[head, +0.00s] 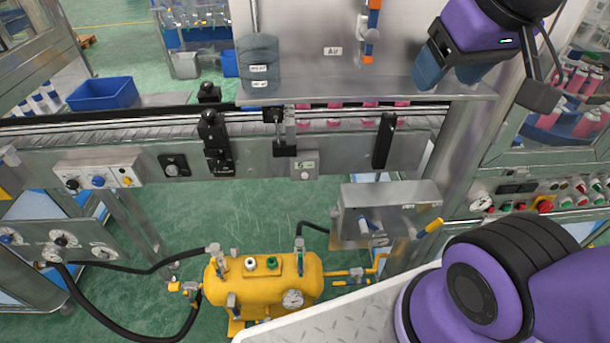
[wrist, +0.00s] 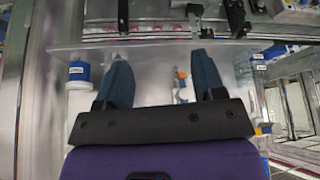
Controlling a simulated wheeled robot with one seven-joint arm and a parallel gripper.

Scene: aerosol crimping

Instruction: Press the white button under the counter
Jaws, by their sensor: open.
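The counter (head: 305,163) is a small grey box with a greenish display on the front of the conveyor rail, near the middle of the head view. The white button (head: 305,175) is a small round pale spot just under its display. My gripper (head: 449,76) is at the upper right of the head view, above and to the right of the counter and well apart from it. In the wrist view, its two blue fingers (wrist: 160,65) are spread with nothing held between them. I cannot make out the counter or button in the wrist view.
A black bracket (head: 284,138) stands just left of the counter, and a black post (head: 384,140) is to its right. A steel shelf (head: 430,90) lies under my gripper. A steel box with a yellow lever (head: 390,200) and a yellow tank (head: 262,285) are lower down.

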